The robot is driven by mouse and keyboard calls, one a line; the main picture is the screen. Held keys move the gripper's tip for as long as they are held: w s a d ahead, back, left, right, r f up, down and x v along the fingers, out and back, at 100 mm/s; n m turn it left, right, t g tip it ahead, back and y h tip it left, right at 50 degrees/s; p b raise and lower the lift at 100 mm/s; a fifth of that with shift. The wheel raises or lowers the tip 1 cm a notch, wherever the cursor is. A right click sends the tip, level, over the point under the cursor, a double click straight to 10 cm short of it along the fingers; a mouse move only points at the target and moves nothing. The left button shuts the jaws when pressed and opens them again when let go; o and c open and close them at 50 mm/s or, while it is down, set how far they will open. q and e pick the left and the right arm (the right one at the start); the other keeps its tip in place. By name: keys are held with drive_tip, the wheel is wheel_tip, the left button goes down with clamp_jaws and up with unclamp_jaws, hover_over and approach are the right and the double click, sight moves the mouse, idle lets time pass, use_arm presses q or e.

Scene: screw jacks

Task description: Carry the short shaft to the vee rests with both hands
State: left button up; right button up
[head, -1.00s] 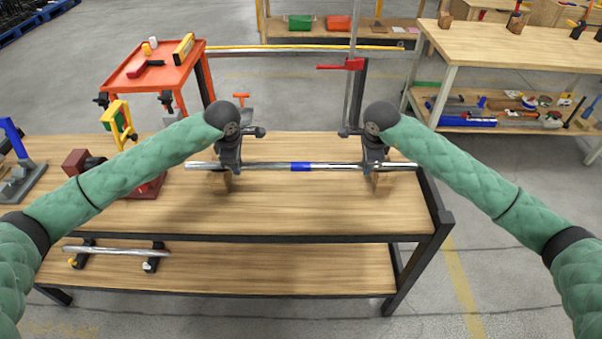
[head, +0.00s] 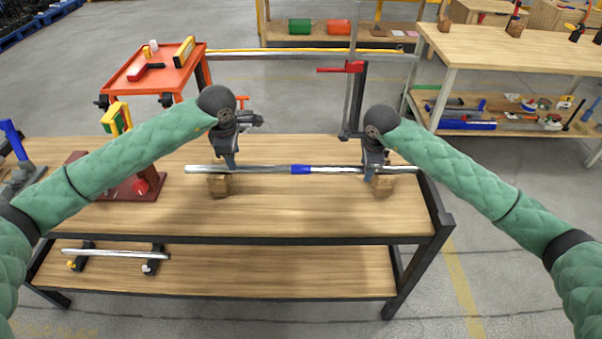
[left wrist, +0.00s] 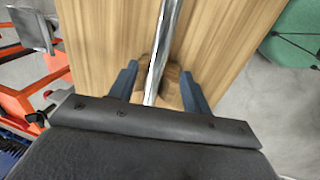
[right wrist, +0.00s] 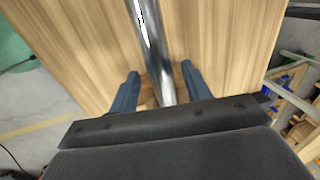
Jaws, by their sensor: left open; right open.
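A polished steel shaft with a blue band (head: 300,169) lies level across two wooden blocks on the workbench top, the left block (head: 218,186) and the right block (head: 383,186). My left gripper (head: 230,164) is open above the shaft near the left block. In the left wrist view the shaft (left wrist: 163,50) runs between the spread fingers, with the wooden block below. My right gripper (head: 374,166) is open at the shaft near the right block. In the right wrist view the shaft (right wrist: 150,45) passes between its spread fingers. I cannot tell whether the fingers touch it.
Another steel shaft (head: 115,253) lies on dark supports on the lower shelf at the left. A dark red tool (head: 125,190) stands on the bench beneath my left arm. An orange cart (head: 150,72) and a tall stand with a red arm (head: 354,67) are behind. The front bench top is clear.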

use_arm(q)
wheel_tip(320, 180, up, 6)
drive_tip(key=s, duration=0.1)
use_arm(e)
wheel_tip(320, 180, up, 12)
drive_tip(key=s, duration=0.2)
drive_tip(key=shift+s+f, duration=0.15)
use_arm(q)
drive_tip(key=shift+s, duration=0.2)
use_arm(e)
drive_tip(key=shift+f, duration=0.1)
idle(0.4)
